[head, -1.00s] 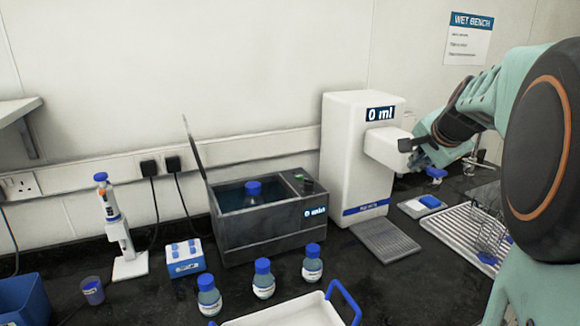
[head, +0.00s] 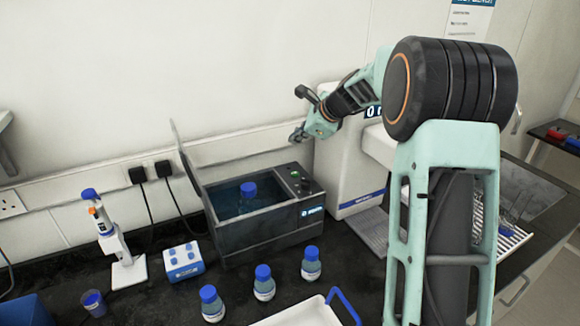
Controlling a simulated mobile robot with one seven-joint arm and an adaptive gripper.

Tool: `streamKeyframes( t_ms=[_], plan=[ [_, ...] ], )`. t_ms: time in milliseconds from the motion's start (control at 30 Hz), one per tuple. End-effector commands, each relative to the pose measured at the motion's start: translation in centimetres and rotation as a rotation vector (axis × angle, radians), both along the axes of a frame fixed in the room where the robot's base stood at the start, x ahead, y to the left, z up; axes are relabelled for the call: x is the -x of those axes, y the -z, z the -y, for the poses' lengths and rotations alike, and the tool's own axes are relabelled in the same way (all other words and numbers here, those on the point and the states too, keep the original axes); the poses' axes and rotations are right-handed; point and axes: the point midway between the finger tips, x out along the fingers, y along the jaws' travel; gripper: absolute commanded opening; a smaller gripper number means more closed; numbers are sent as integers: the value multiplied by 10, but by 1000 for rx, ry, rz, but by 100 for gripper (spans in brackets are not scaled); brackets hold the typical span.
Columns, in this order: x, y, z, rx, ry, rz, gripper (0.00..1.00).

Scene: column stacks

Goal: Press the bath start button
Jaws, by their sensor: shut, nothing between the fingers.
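The water bath (head: 262,232) is a dark grey box on the bench with its lid open and tilted back at the left. A blue-capped bottle (head: 248,192) stands in its water. On its right top panel are a small green button (head: 295,174) and a dark knob (head: 304,187); neither is labelled legibly. A display on the front right corner reads "0 min". My gripper (head: 297,134) is shut and empty, above and behind the bath's right panel, apart from it, in front of the white dispenser's upper left side.
The white dispenser (head: 337,170) stands just right of the bath, partly hidden by my arm. Several blue-capped bottles (head: 264,283), a blue tube rack (head: 184,262) and a pipette stand (head: 128,272) are in front and left. A white tray (head: 300,313) is at the front.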

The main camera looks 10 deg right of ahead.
Motion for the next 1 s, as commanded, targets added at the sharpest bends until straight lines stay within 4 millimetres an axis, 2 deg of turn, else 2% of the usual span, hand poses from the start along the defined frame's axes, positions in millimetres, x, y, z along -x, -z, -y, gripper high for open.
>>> streamKeyframes(
  t_ms=[467, 667, 1000],
  plan=[
    [0, 7, 0, 2, -1, 0, 0],
    [0, 28, 0, 2, -1, -1, 0],
    [0, 75, 1, 1, 0, 0, 0]
  ],
)
